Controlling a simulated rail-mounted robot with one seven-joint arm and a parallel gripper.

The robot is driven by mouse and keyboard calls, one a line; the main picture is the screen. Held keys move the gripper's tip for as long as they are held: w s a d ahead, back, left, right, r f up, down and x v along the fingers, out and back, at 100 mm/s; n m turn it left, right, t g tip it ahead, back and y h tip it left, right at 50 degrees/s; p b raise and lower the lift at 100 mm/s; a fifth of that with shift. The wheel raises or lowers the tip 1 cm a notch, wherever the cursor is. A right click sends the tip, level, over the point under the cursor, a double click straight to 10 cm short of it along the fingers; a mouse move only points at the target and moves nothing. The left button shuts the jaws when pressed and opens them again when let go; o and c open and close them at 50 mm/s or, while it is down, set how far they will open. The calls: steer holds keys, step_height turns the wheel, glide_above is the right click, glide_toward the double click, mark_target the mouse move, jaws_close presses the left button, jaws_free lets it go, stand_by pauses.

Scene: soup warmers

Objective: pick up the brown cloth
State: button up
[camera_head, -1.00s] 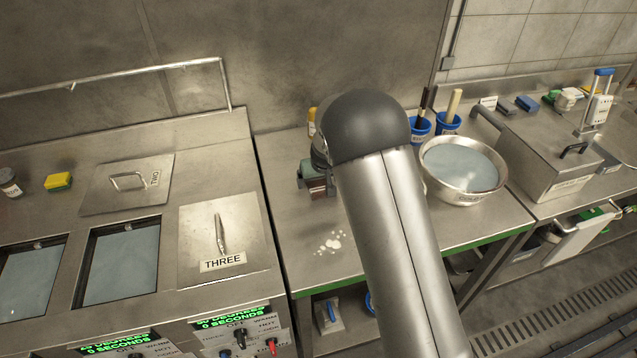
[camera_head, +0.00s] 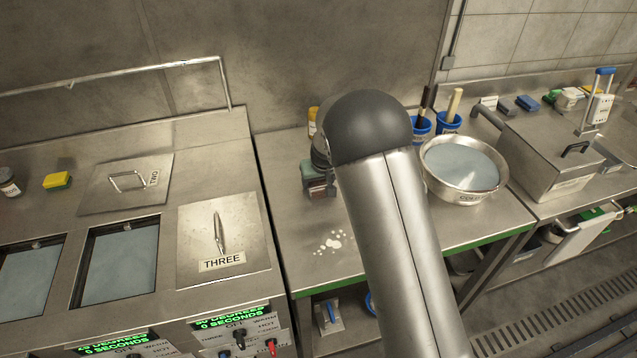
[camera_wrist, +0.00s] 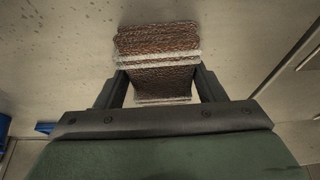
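The brown cloth (camera_wrist: 160,68) has a coarse weave and pale stripes. It is folded and shows between the two fingers of my gripper (camera_wrist: 160,80) in the wrist view. The fingers stand well apart, one on each side of it. The cloth's upper part reaches past the fingertips. I cannot tell whether the fingers touch its sides. In the head view my gripper (camera_head: 318,186) is low over the middle counter, partly hidden behind my arm, and the cloth cannot be made out clearly there.
White spots (camera_head: 333,241) mark the counter in front of my gripper. A metal bowl of pale liquid (camera_head: 460,168) and blue containers (camera_head: 447,124) stand to the right. The soup warmer with lid THREE (camera_head: 222,240) is to the left.

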steer(key=c, duration=0.3)
steer(key=shift+c, duration=0.2)
